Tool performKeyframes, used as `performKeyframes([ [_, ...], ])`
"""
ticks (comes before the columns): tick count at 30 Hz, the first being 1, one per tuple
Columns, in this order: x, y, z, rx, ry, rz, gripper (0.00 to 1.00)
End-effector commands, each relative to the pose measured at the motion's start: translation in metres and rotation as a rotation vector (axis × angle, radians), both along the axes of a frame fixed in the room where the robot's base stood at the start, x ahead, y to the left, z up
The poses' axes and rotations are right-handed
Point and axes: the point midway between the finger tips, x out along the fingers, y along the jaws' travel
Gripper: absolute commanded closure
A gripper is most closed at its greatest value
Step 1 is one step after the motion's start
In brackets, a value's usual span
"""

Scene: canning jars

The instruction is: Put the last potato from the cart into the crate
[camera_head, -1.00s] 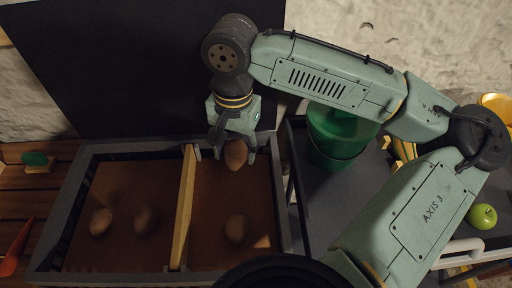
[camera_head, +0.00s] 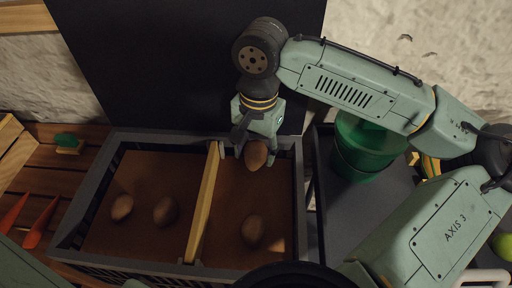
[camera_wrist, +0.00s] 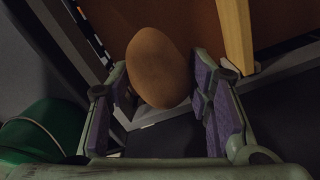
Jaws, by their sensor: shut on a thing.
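A brown potato (camera_head: 256,155) is between the fingers of my gripper (camera_head: 255,150), which is shut on it. In the wrist view the potato (camera_wrist: 159,68) shows between the purple-padded fingers. It hangs over the back end of the right compartment of the dark crate (camera_head: 84,192). A wooden divider (camera_head: 203,200) splits the crate. Another potato (camera_head: 252,230) lies in the right compartment. Two more, one at the left (camera_head: 122,207) and one beside it (camera_head: 165,210), lie in the left compartment. The dark cart (camera_head: 375,208) stands right of the crate, partly hidden by my arm.
A green bucket (camera_head: 366,150) stands on the cart. A green apple (camera_head: 503,246) shows at the right edge. A black panel (camera_head: 180,65) rises behind the crate. The right compartment's floor is clear around its one potato.

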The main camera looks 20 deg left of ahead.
Motion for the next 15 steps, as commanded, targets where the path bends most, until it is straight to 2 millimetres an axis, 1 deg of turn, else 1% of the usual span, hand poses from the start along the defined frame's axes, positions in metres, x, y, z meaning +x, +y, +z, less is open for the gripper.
performKeyframes([
  [15, 0.000, 0.000, -0.026, 0.000, 0.001, 0.001, 0.65],
])
